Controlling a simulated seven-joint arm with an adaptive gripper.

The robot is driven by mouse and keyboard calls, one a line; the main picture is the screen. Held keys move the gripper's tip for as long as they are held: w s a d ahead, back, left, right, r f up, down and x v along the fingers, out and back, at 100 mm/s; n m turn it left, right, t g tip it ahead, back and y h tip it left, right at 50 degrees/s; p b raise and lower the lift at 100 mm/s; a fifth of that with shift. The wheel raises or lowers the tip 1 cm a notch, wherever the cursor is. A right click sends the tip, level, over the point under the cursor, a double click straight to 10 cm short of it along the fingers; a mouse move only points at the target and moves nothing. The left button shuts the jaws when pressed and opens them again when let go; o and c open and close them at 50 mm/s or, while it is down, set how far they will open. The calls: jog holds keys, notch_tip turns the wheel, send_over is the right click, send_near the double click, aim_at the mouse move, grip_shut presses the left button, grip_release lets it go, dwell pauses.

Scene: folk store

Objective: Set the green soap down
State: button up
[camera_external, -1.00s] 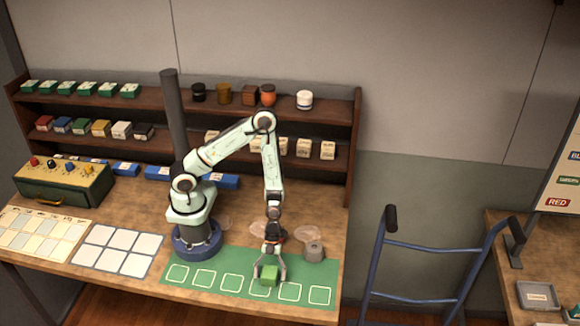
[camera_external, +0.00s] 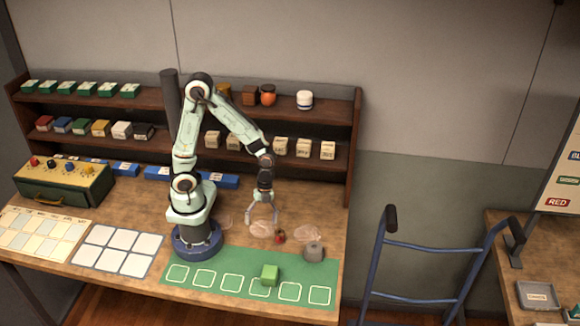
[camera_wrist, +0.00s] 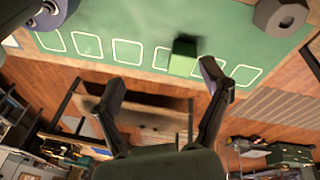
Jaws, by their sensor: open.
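The green soap (camera_external: 269,275) is a small bright green block resting on the green mat (camera_external: 215,262), by the back edge of one outlined square in the right half of the row. I cannot tell how much of it overlaps that square. It also shows in the wrist view (camera_wrist: 183,58), with nothing touching it. My gripper (camera_external: 262,217) is open and empty, raised above the table behind the soap. In the wrist view its two fingers (camera_wrist: 161,84) are spread wide apart.
A grey block-like pot (camera_external: 314,251) stands at the mat's back right. Clear dishes (camera_external: 307,233) and a small red item (camera_external: 280,237) lie behind the mat. White cards (camera_external: 118,250) lie left of it. Shelves (camera_external: 330,125) stand at the back. Most outlined squares are empty.

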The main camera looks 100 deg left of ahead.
jog(key=s+a+r+n+y, duration=0.3)
jog(key=s+r+n, duration=0.7)
jog(key=n, duration=0.4)
jog(key=shift+s+t+y, duration=0.2)
jog(key=shift+t+y, duration=0.1)
jog(key=shift+y, duration=0.1)
jog(key=shift+r, duration=0.1)
